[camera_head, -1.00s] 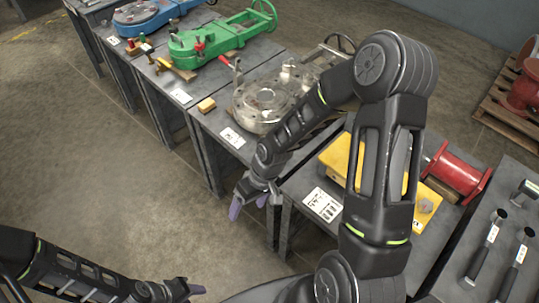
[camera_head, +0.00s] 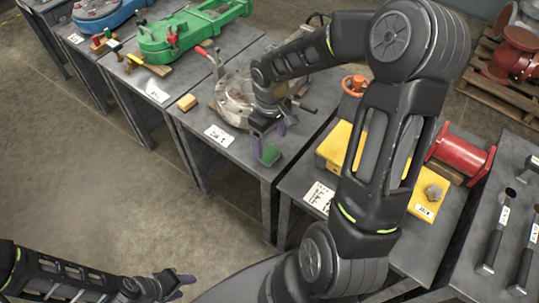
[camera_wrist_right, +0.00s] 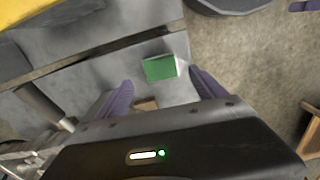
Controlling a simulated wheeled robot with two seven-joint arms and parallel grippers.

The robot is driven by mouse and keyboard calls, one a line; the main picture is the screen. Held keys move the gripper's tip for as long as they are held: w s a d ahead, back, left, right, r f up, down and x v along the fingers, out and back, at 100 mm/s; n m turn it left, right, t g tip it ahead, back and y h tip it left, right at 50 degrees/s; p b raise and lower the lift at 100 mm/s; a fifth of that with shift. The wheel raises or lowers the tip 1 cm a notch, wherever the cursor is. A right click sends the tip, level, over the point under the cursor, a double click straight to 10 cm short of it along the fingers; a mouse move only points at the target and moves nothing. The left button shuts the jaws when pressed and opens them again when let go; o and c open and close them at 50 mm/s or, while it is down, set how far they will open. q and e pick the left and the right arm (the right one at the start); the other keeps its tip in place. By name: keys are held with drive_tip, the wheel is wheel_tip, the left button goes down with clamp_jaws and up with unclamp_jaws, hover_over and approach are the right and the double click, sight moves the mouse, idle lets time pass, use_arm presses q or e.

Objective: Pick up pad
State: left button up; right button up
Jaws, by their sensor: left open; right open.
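A small green pad (camera_head: 270,156) lies near the front edge of the grey table that holds the metal valve. It also shows in the right wrist view (camera_wrist_right: 160,68), ahead of the fingers and roughly centred between them. My right gripper (camera_head: 269,137) is open above the table, close to the pad, with its purple fingers pointing down. Nothing is held between its fingers (camera_wrist_right: 160,80); I cannot tell the exact gap to the pad. My left gripper (camera_head: 183,287) is open and empty, low in the head view, over the floor.
The metal valve (camera_head: 236,92) stands behind my right gripper. A tan block (camera_head: 187,102) and a white label card (camera_head: 219,136) lie to the left. A yellow valve body (camera_head: 340,145) stands on the neighbouring table, partly behind my right arm. Floor is clear at left.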

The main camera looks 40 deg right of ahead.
sight(270, 154)
drive_tip(key=shift+f+b, duration=0.3)
drive_tip(key=shift+f, duration=2.4)
drive_tip(key=shift+a, duration=0.1)
drive_tip(key=shift+c, duration=0.4)
drive_tip(key=c, duration=1.4)
